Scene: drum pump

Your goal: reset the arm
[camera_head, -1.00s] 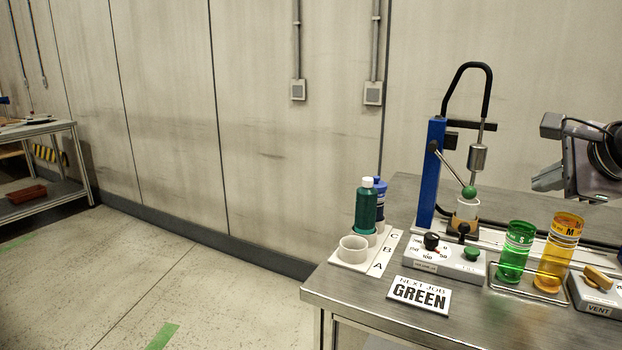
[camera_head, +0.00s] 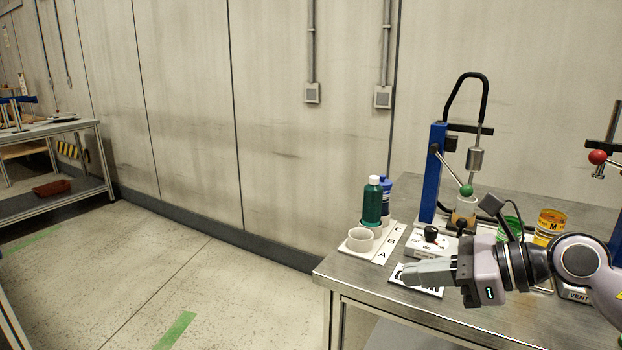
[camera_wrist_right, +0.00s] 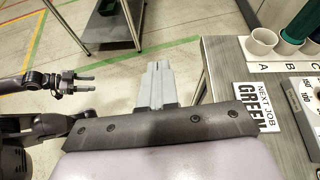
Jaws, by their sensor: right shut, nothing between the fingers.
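My right gripper (camera_head: 432,272) reaches in from the right in the head view, over the front edge of the bench. Its fingers are together and empty, and they also show in the right wrist view (camera_wrist_right: 157,68). It covers much of the white GREEN job sign (camera_head: 412,286), which shows better in the wrist view (camera_wrist_right: 262,108). My left gripper (camera_wrist_right: 86,83) shows in the wrist view at left, away from the bench, its two fingers apart with nothing between them. The left gripper does not show in the head view.
The steel bench (camera_head: 352,292) carries a blue pump stand (camera_head: 434,172), a white cup (camera_head: 360,240), a green bottle (camera_head: 372,202), a dial box (camera_head: 428,246), and green (camera_head: 510,228) and orange (camera_head: 549,226) cylinders. Open floor (camera_head: 230,290) lies left of the bench.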

